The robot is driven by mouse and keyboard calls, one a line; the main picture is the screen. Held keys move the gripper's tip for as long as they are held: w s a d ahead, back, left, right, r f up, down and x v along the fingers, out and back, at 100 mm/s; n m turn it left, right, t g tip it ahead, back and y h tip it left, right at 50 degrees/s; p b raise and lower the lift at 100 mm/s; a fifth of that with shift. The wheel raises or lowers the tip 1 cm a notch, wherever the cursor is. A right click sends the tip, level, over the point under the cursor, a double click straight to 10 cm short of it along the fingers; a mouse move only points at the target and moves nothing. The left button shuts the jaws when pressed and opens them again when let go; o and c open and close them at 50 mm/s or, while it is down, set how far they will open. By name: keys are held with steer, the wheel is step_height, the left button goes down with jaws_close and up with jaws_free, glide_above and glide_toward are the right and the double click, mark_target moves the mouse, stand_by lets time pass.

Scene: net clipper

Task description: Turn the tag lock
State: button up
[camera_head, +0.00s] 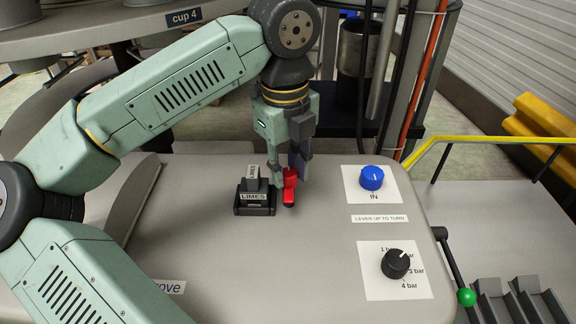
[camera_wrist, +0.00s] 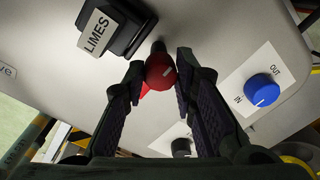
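The red tag lock (camera_head: 289,185) stands on the grey panel beside the black block labelled LIMES (camera_head: 255,195). My gripper (camera_head: 297,165) points down over it. A red part also shows below the knob. In the head view, my fingers hide part of the lock.
A blue IN/OUT knob (camera_head: 372,178) and a black pressure knob (camera_head: 396,264) are at the panel's right. A lever with a green ball (camera_head: 466,297) is past the right edge. The panel's middle front is clear.

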jaws_close()
steer(key=m+b, duration=0.2)
steer(key=m, duration=0.1)
steer(key=shift+f, duration=0.15)
steer(key=m+b, duration=0.2)
steer(key=m, duration=0.2)
steer(key=shift+b, duration=0.3)
steer(key=m+b, duration=0.1)
steer(key=m, duration=0.4)
steer(key=shift+m, duration=0.4)
steer(key=shift+w+d+m, duration=0.1)
steer(key=shift+m, duration=2.5)
steer(key=shift+g, duration=0.3)
